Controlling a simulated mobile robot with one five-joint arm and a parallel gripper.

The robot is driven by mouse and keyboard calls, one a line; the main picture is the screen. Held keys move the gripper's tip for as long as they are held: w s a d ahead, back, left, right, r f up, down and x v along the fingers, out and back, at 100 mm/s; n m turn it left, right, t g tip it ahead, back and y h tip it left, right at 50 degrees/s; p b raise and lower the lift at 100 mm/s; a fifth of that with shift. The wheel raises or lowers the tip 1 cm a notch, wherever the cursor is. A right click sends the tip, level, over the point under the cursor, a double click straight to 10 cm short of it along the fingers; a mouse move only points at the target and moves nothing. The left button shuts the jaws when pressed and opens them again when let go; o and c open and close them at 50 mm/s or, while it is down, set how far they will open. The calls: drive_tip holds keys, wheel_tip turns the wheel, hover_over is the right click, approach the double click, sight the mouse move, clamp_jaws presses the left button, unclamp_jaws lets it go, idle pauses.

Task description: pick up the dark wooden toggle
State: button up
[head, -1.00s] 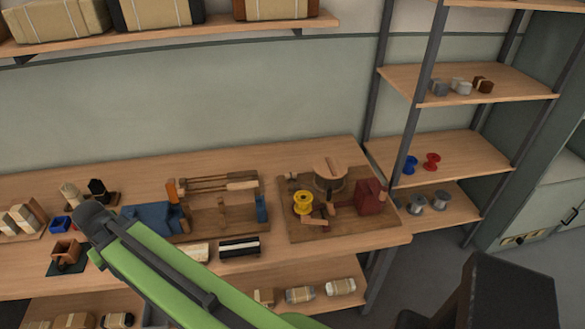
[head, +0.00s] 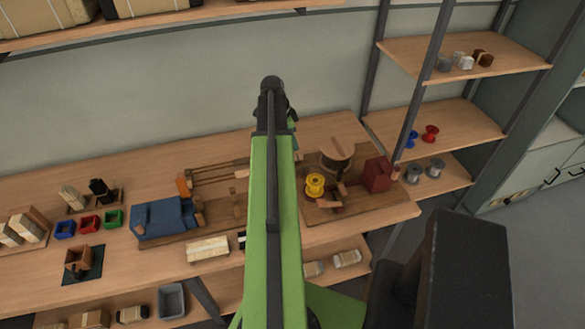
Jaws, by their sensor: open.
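I cannot pick out a dark wooden toggle with certainty. Small brown wooden pieces lie on the square board (head: 365,205) at the right of the bench, around the yellow spool (head: 315,186), but they are too small to tell apart. My green arm rises up the middle of the view. My gripper (head: 291,118) is beyond the dark joint at the arm's top, over the back of the bench, left of the round wooden drum (head: 336,154). It is open, and its fingers are small and partly hidden. The arm covers part of the bench behind it.
A dark red block (head: 377,174) stands at the board's right. A blue vise-like block (head: 160,217) and small blue, red and green bins (head: 90,223) are at the left. Shelves with spools (head: 431,133) stand at the right. A wall shelf runs above.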

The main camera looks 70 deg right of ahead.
drive_tip(key=b, duration=1.2)
hover_over(303, 169)
drive_tip(key=w+a, duration=0.2)
drive_tip(key=f, duration=1.2)
drive_tip(key=shift+s+d, duration=0.15)
drive_tip(key=shift+d, duration=0.05)
drive_tip(key=shift+f, duration=0.1)
drive_tip(key=b+x, duration=0.5)
drive_tip(key=shift+d, duration=0.3)
clamp_jaws()
